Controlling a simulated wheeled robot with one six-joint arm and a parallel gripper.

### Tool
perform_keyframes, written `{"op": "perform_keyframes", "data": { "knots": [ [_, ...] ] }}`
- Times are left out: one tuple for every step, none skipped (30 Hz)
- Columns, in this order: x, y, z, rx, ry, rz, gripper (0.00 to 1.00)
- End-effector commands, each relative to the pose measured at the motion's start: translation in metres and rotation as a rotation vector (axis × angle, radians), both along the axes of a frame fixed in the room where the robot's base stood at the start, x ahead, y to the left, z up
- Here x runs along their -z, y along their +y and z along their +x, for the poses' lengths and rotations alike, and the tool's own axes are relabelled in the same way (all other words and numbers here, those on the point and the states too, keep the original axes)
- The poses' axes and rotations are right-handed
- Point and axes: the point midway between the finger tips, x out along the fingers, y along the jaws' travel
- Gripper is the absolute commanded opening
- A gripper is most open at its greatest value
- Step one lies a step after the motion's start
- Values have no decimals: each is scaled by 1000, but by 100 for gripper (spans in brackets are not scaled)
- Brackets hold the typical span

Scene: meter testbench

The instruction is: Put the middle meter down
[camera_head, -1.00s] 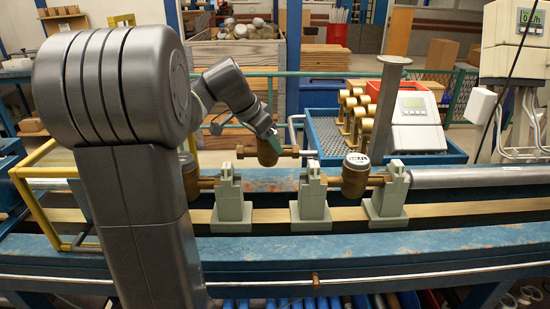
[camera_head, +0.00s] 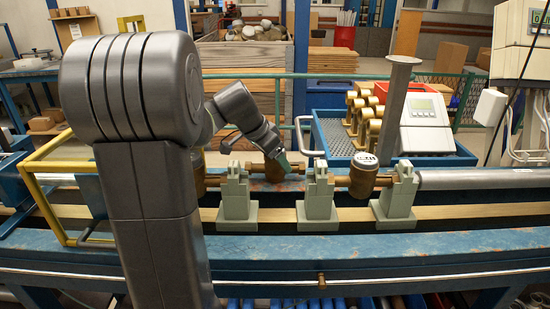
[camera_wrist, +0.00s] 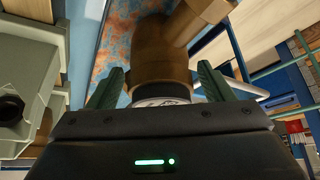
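The middle meter (camera_head: 273,169) is a bronze body with horizontal pipe ends, low between the left grey-green support (camera_head: 238,200) and the middle one (camera_head: 317,205). I cannot tell whether its pipe ends rest in the supports. My gripper (camera_head: 279,160) reaches it from above and behind, tilted. In the wrist view, the meter's bronze body (camera_wrist: 160,55) and part of its pale dial stand between my green fingers (camera_wrist: 160,80), which appear closed on it; contact is partly hidden by the gripper housing. Another bronze meter (camera_head: 363,178) sits upright between the middle and right supports.
A third meter (camera_head: 199,183) is mostly hidden behind my arm at the left. Behind the bench, a blue tray (camera_head: 331,152) holds bronze fittings and a grey display unit (camera_head: 424,123). A yellow frame (camera_head: 40,195) stands at the left. The bench front (camera_head: 400,245) is clear.

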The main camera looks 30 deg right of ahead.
Motion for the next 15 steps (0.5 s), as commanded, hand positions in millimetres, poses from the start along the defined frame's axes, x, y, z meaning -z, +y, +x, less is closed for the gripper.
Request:
{"op": "perform_keyframes", "data": {
  "knots": [
    [0,0,0,0,0,0,77],
    [0,0,0,0,0,0,77],
    [0,0,0,0,0,0,77],
    [0,0,0,0,0,0,77],
    [0,0,0,0,0,0,77],
    [0,0,0,0,0,0,77],
    [0,0,0,0,0,0,77],
    [-1,0,0,0,0,0,77],
    [-2,0,0,0,0,0,77],
    [-3,0,0,0,0,0,77],
    [-4,0,0,0,0,0,77],
    [-7,1,0,0,-1,-1,77],
    [-11,4,0,-1,-2,-1,77],
    [-15,6,0,-1,-3,-2,77],
    [-22,10,0,-2,-4,-2,77]
  ]
}}
